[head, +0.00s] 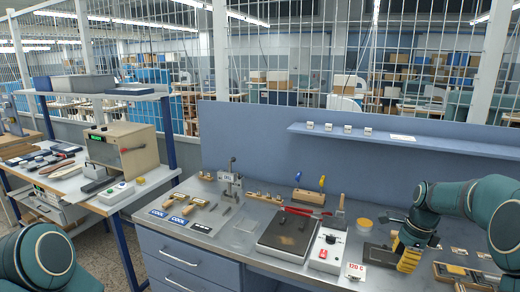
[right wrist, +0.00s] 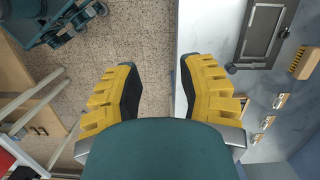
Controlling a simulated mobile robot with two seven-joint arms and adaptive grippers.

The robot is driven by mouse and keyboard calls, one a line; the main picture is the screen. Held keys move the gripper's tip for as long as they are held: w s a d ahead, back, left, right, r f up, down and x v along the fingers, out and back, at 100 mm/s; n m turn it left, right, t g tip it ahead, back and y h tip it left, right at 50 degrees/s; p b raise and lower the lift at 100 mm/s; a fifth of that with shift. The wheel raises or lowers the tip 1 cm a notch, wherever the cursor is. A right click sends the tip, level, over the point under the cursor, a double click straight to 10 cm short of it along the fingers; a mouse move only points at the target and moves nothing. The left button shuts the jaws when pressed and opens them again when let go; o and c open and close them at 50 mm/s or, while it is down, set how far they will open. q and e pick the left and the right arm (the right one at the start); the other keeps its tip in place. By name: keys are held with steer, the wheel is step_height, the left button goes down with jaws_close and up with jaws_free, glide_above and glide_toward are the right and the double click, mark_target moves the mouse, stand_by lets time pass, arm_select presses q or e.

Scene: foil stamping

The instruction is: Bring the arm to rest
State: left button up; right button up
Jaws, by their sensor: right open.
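My right arm comes in from the right in the head view, teal with dark joints. Its yellow-fingered right gripper (head: 408,257) hangs over the right part of the metal workbench (head: 228,238), pointing down. In the right wrist view the right gripper (right wrist: 155,88) has its two fingers spread wide. Nothing is between them; speckled floor and a pale bench edge show behind. Of my left arm only a teal link shows at the lower left of the head view; its gripper is out of view.
A blue back panel (head: 255,135) with a shelf (head: 430,144) stands behind. A side bench (head: 75,180) with an oven (head: 120,150) is at left.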

steer(key=s+a+f+n+b, duration=0.1)
steer(key=a+f+n, duration=0.8)
steer(key=a+f, duration=0.75)
arm_select(q)
step_height(320, 180, down, 4)
steer(key=shift+w+d+r+b, duration=0.1)
steer(key=shift+w+r+b, duration=0.05)
steer(key=shift+b, duration=0.8)
arm_select(e)
steer(key=s+a+f+n+y, duration=0.1)
steer(key=s+a+f+n, duration=0.4)
steer(key=s+a, duration=0.3)
steer(key=s+a+f+n+t+y, duration=0.1)
steer(key=s+a+f+n, duration=0.5)
steer(key=s+a+f, duration=0.1)
steer(key=shift+s+a+f+n, duration=0.35)
steer(key=shift+s+a, duration=0.2)
steer(key=shift+s, duration=0.4)
arm_select(q)
steer(key=shift+c, duration=0.4)
